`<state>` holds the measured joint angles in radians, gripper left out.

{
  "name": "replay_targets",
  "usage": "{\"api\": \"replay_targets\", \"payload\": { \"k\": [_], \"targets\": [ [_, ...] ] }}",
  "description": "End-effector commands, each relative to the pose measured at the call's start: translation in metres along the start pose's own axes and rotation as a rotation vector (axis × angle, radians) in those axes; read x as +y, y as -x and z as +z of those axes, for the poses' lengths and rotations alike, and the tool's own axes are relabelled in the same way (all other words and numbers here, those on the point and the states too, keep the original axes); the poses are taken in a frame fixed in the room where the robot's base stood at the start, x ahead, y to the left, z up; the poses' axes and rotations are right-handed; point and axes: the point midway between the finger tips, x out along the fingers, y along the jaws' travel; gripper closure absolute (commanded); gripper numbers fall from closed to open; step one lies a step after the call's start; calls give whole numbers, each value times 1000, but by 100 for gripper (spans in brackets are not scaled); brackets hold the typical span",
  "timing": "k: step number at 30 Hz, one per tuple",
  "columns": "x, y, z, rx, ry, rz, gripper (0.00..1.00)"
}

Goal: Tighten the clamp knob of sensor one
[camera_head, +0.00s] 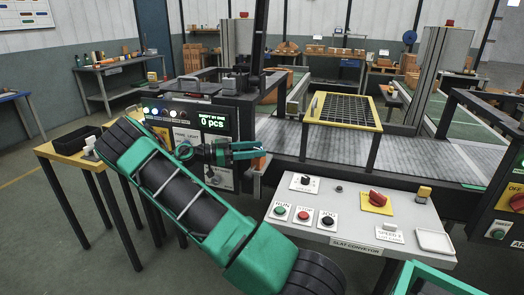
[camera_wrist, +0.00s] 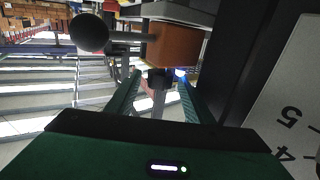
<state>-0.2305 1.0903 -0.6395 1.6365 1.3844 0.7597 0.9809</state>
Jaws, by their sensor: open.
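My gripper (camera_head: 262,150) is at the end of my green arm, beside the right side of the control cabinet in the head view. Its fingers point right and are open. In the wrist view, my gripper (camera_wrist: 160,84) has its two fingers apart, with a small dark knob-like part (camera_wrist: 158,78) on a grey post between or just beyond the tips. I cannot tell whether they touch it. A small blue light (camera_wrist: 181,73) glows close to the right fingertip. A dark round ball-like end (camera_wrist: 88,32) on a rod is at upper left. No sensor label is readable.
An orange-brown block (camera_wrist: 176,45) is just beyond the fingers. The cabinet (camera_head: 205,130) shows "0 pcs" near my arm. The slat conveyor (camera_head: 400,158) runs right, with a yellow-framed grid guard (camera_head: 343,96) above it. A button panel (camera_head: 350,212) stands in front.

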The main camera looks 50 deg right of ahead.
Motion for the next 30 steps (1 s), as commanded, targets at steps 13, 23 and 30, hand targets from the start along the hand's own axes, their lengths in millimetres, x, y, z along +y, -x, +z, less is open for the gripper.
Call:
{"api": "replay_targets", "payload": {
  "k": [13, 23, 30],
  "targets": [
    [0, 61, 1, 1, -1, -1, 53],
    [0, 64, 1, -1, 1, 0, 53],
    [-1, 63, -11, -26, 77, -32, 53]
  ]
}}
